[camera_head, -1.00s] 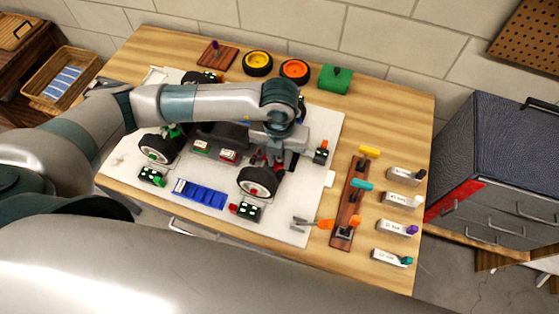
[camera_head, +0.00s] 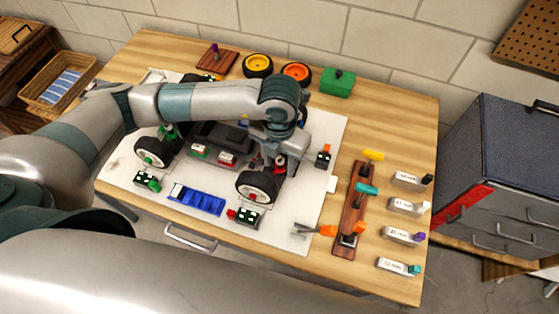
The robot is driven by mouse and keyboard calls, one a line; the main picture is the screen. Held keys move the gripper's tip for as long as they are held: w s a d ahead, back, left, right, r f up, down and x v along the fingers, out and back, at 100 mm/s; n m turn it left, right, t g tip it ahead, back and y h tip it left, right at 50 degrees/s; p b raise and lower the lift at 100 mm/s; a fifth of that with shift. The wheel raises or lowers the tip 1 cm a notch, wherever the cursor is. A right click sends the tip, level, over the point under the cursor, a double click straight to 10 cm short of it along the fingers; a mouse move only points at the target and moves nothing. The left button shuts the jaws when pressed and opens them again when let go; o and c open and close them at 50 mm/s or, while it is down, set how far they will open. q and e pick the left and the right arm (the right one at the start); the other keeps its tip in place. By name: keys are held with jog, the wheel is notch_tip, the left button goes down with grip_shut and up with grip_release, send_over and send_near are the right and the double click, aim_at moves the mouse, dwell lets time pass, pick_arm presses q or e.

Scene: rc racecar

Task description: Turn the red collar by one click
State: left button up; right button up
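The RC car (camera_head: 215,138) stands on a white mat with its chassis open. A small red collar (camera_head: 280,161) shows just above the near right wheel (camera_head: 257,187), on the car's right corner. My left arm reaches across the car from the left, with its wrist bent down above this corner. My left gripper (camera_head: 271,155) is low beside the red collar. The wrist and the car parts mostly hide its fingertips, so I cannot tell whether it touches the collar or is open. My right gripper is not in view.
Several black blocks with colored knobs stand around the car. A blue tray (camera_head: 197,200) lies in front of it. A wooden tool rack (camera_head: 352,215) and several labelled white blocks are to the right. Yellow and orange wheels and a green box (camera_head: 337,83) stand at the back.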

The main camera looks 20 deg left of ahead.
pick_arm(q)
notch_tip(320, 180, up, 17)
jog(key=b, duration=0.3)
jog(key=shift+r, duration=0.2)
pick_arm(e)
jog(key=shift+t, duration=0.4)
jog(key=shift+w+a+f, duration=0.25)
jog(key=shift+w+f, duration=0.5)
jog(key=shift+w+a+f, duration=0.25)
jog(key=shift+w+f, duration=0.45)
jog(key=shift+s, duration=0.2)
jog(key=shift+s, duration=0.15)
